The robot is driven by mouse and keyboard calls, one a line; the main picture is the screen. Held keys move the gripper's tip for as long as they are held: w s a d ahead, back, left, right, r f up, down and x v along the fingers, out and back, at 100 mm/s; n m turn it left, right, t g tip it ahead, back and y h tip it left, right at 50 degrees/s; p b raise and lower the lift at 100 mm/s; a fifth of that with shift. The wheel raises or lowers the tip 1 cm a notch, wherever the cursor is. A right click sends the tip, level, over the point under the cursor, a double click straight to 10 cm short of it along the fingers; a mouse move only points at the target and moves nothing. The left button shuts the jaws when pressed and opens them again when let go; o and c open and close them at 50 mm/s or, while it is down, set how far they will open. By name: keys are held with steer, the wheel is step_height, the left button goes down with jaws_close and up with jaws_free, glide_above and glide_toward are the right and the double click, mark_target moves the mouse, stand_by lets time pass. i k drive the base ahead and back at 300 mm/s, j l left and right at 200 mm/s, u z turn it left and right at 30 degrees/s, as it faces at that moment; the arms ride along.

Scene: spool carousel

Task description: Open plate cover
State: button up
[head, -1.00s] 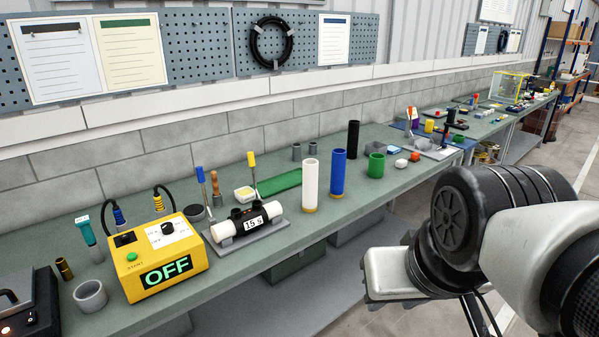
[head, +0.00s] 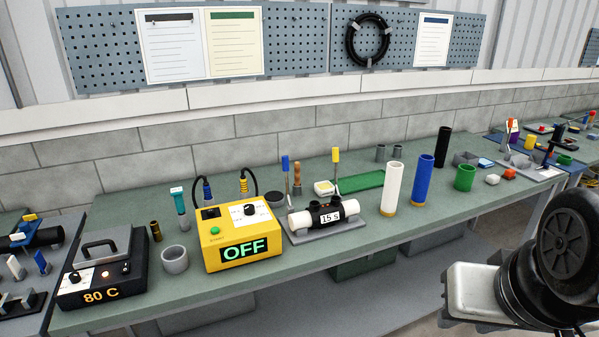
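A black heating box (head: 104,274) stands at the left end of the green bench, with "80 C" in orange on its front. A white panel with a knob and a small lit lamp are on the box's front. I cannot see what is under the cover. My arm shows at the lower right, far from the box. My gripper's fingers are not in view.
A yellow box reading "OFF" (head: 242,240), a grey cup (head: 174,260) and a brass cylinder (head: 155,232) stand right of the heating box. A pipe clamp reading "15 s" (head: 326,215) is further right. Another table (head: 58,222) adjoins at left.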

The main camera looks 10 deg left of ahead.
mark_target(114, 245)
steer(key=u, duration=2)
steer(key=i+j+z, duration=0.4)
steer(key=i+j, duration=0.2)
steer(key=i, duration=0.15)
steer(key=i+j+z, duration=0.45)
steer(key=i+j, duration=0.25)
steer(key=j, duration=0.1)
